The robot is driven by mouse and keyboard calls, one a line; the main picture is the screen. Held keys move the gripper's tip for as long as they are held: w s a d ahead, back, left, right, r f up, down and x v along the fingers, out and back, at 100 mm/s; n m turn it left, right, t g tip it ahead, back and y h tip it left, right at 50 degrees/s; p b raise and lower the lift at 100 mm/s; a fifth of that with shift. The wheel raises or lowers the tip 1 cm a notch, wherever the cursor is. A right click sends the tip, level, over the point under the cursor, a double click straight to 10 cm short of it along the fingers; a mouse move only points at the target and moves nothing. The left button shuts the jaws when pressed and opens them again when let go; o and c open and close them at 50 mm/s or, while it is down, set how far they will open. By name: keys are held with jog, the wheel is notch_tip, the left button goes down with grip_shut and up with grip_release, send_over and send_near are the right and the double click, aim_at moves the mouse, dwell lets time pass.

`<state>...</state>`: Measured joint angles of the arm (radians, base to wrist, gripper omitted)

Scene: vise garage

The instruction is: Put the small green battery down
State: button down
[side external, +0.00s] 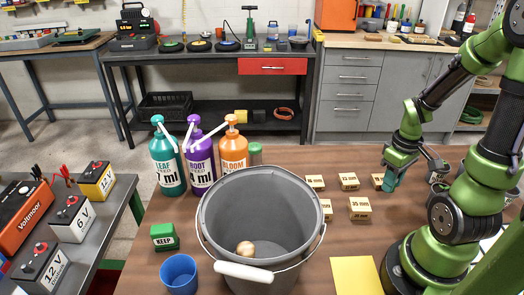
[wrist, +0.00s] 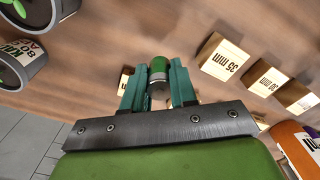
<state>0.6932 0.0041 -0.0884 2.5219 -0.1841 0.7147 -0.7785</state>
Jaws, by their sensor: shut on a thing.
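The small green battery (wrist: 159,66), a short cylinder with a green body and a silvery end, sits between the fingertips of my gripper (wrist: 158,84) in the wrist view. The gripper is shut on it. In the side external view my gripper (side external: 390,182) points down low over the right part of the brown table, beside a small wooden block (side external: 378,181). The battery cannot be made out there, and I cannot tell whether it touches the table.
Several wooden blocks marked in mm (side external: 359,208) stand left of my gripper. A grey bucket (side external: 212,225), a blue cup (side external: 178,273) and pump bottles (side external: 200,165) stand further left. A yellow sheet (side external: 356,276) lies at the front. Dark round containers (wrist: 27,68) show in the wrist view.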

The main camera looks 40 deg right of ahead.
jog(key=shift+m, duration=0.7)
jog(key=w+a, duration=0.2)
jog(key=w, duration=0.2)
jog(key=w+a, duration=0.2)
jog(key=w, duration=0.3)
jog(key=w+a, duration=0.2)
jog(key=w, duration=0.3)
jog(key=shift+a, duration=0.35)
send_over(298, 161)
jog(key=shift+s+f, duration=0.25)
jog(key=shift+f, duration=0.4)
jog(key=shift+w+f, duration=0.2)
jog(key=shift+w, duration=0.05)
jog(key=shift+f, duration=1.6)
jog(key=shift+f, duration=0.15)
jog(key=c, duration=0.9)
grip_release()
